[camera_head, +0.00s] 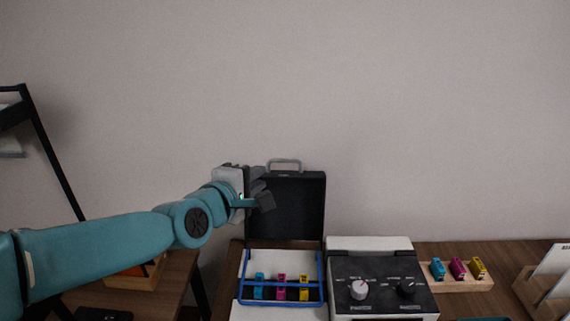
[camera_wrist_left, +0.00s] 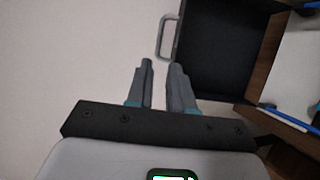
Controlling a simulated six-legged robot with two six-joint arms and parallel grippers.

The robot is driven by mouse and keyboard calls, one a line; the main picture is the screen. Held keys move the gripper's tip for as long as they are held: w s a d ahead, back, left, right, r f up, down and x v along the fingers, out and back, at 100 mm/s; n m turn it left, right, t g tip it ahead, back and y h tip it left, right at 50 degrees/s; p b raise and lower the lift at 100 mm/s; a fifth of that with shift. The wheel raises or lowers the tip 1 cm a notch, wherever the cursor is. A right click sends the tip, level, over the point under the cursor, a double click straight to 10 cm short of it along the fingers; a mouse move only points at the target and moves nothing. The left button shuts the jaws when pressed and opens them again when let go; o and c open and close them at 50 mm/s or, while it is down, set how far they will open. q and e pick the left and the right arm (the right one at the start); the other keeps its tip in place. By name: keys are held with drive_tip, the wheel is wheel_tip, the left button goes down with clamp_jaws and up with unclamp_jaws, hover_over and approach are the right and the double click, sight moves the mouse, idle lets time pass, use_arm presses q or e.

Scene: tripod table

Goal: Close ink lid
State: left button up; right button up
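The ink lid (camera_head: 298,207) is a black panel standing upright, open, at the back of the ink compartment, with a grey handle (camera_head: 285,163) on its top edge. Below it the blue-framed ink compartment (camera_head: 322,278) holds cyan, magenta and yellow cartridges (camera_head: 281,287). My left gripper (camera_head: 264,188) is at the lid's upper left in the head view. In the left wrist view its two fingers (camera_wrist_left: 162,75) are apart with nothing between them, and the lid (camera_wrist_left: 222,50) and handle (camera_wrist_left: 168,38) are just beyond, to the right. Contact with the lid cannot be told. My right gripper is not in view.
A control panel with two knobs (camera_head: 382,291) stands right of the ink compartment. A wooden holder (camera_head: 455,284) with cyan, magenta and yellow cartridges is further right. A black-framed shelf (camera_head: 50,150) stands at the left. The wall space above the lid is clear.

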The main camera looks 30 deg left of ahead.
sight(284, 162)
use_arm(q)
drive_tip(key=p+x, duration=0.3)
drive_tip(key=x, duration=1.1)
drive_tip(key=shift+w, duration=0.35)
drive_tip(key=shift+s, duration=0.1)
drive_tip(key=shift+f, duration=0.1)
clamp_jaws()
